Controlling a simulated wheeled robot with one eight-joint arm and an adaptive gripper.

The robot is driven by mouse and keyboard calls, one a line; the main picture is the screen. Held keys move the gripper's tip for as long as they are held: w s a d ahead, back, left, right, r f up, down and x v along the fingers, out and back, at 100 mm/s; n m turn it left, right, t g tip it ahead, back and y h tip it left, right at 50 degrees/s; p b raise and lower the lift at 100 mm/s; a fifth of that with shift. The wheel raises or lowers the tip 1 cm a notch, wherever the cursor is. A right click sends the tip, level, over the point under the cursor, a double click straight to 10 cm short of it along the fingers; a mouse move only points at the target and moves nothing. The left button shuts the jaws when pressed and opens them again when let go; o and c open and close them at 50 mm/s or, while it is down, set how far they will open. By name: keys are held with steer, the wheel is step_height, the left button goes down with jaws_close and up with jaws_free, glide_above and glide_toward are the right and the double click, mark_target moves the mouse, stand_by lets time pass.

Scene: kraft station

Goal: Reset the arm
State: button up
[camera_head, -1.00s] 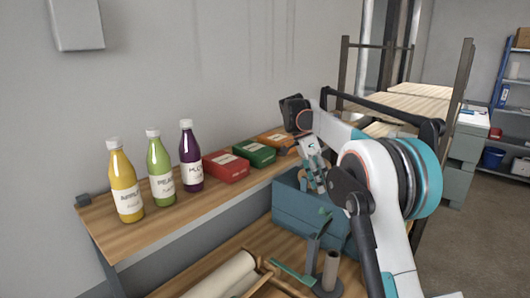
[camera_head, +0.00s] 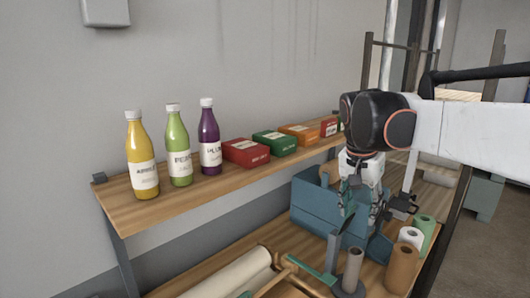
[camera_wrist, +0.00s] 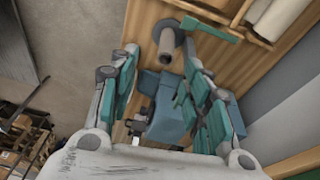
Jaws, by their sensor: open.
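My gripper (camera_head: 362,205) hangs pointing down in front of the blue bin (camera_head: 318,207) in the head view. In the wrist view its two teal-padded fingers (camera_wrist: 160,88) stand wide apart with nothing held between them. The blue bin (camera_wrist: 168,122) shows beyond and between the fingers there, partly hidden by them. My white arm reaches in from the right of the head view and hides part of the background.
A yellow bottle (camera_head: 141,160), a green bottle (camera_head: 178,150) and a purple bottle (camera_head: 209,140) stand on the upper shelf (camera_head: 190,200) beside several small boxes (camera_head: 246,152). Rolls (camera_head: 402,268) stand at the lower right, near an upright holder (camera_head: 352,268).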

steer(key=s+a+f+n+t+y+b, duration=0.2)
steer(key=s+f+n+t+b, duration=0.3)
steer(key=s+f, duration=1.4)
steer(key=s+n+b, duration=0.1)
steer(key=n+b, duration=0.2)
steer(key=shift+s+a+f, duration=0.2)
steer(key=shift+s, duration=0.2)
